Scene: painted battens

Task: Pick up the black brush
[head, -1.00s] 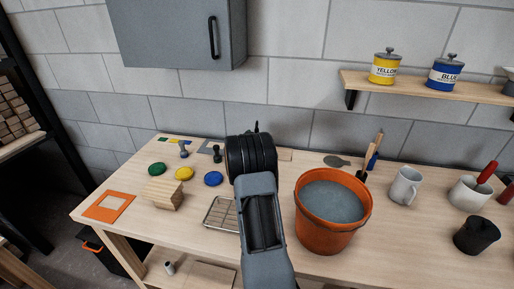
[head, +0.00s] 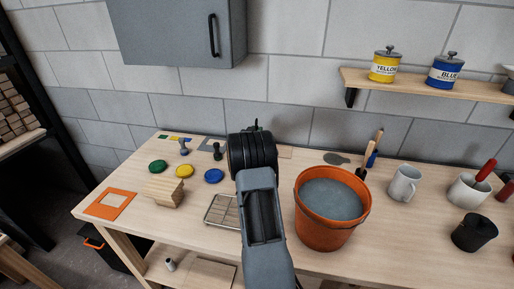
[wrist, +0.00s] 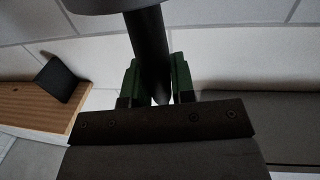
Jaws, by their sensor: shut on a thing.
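My gripper (wrist: 156,85) shows in the wrist view with its two green finger pads shut on a dark rod. The rod appears to be the handle of the black brush (wrist: 151,45). It stands between the pads, its narrow end pointing down toward the palm. Its upper part runs into a wide dark shape at the top edge, which is cut off. In the head view my black wrist hides the gripper and nearly all of what it holds; only a small dark tip shows above the wrist.
An orange bucket (head: 309,231) with grey contents stands right of my arm, with upright handled tools (head: 371,152) behind it. A white mug (head: 402,188), a white cup (head: 464,195) and a black pot (head: 473,234) are farther right. A wire rack (head: 218,214) and wooden block (head: 163,193) lie left.

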